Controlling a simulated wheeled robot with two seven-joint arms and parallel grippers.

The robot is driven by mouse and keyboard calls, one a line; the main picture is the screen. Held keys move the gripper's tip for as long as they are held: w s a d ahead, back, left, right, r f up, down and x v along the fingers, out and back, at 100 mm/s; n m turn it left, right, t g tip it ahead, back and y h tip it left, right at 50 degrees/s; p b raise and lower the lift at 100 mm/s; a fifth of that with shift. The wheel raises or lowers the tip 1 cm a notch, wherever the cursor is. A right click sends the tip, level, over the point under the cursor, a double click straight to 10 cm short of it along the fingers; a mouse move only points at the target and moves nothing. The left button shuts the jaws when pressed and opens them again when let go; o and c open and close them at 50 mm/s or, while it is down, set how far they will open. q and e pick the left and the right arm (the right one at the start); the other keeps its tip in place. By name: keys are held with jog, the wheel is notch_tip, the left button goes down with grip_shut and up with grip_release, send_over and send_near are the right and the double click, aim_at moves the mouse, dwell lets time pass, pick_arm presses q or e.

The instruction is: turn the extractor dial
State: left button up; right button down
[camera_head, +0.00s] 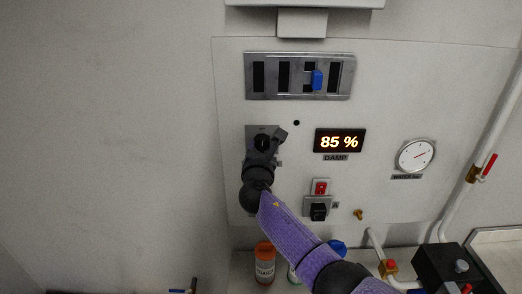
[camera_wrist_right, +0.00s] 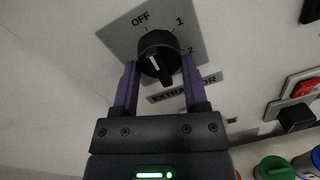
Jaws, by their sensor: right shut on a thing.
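The extractor dial is a black round knob (camera_wrist_right: 159,57) on a grey plate marked OFF, 1 and 2, with an EXTRACTOR label partly hidden below it. A pale pointer line shows on its face. In the right wrist view my right gripper (camera_wrist_right: 160,75) has one purple finger on each side of the knob and is shut on it. My left gripper is not in view.
A display (camera_head: 340,141) reads 85 % above a DAMP label. A red switch (camera_head: 320,187), a black switch (camera_head: 318,211) and a round gauge (camera_head: 416,156) sit to the right. A slotted metal plate with a blue slider (camera_head: 317,80) is above. An orange-capped bottle (camera_head: 265,262) stands below.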

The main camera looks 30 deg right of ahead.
jog(key=m+b, duration=0.1)
jog(key=m, duration=0.3)
jog(key=m+b, duration=0.1)
jog(key=m, duration=0.3)
jog(key=shift+a+y, duration=0.1)
jog(key=shift+y, duration=0.2)
jog(key=m+b, duration=0.1)
jog(key=m, duration=0.3)
jog(key=shift+r+m, duration=0.15)
jog(key=shift+m, duration=0.25)
jog(key=m+b, duration=0.1)
jog(key=m, duration=0.3)
jog(key=shift+r+y, duration=0.1)
jog(key=shift+y, duration=0.2)
jog(key=m+b, duration=0.1)
jog(key=m, duration=0.3)
jog(key=shift+y, duration=0.3)
jog(key=m, duration=0.4)
jog(key=shift+d+r+m+b, duration=0.1)
jog(key=shift+d+m+b, duration=0.1)
jog(key=shift+m+b, duration=0.2)
jog(key=m, duration=0.4)
jog(key=shift+s+t, duration=0.1)
jog(key=shift+t, duration=0.3)
jog(key=shift+d+m, duration=0.15)
jog(key=shift+m, duration=1.85)
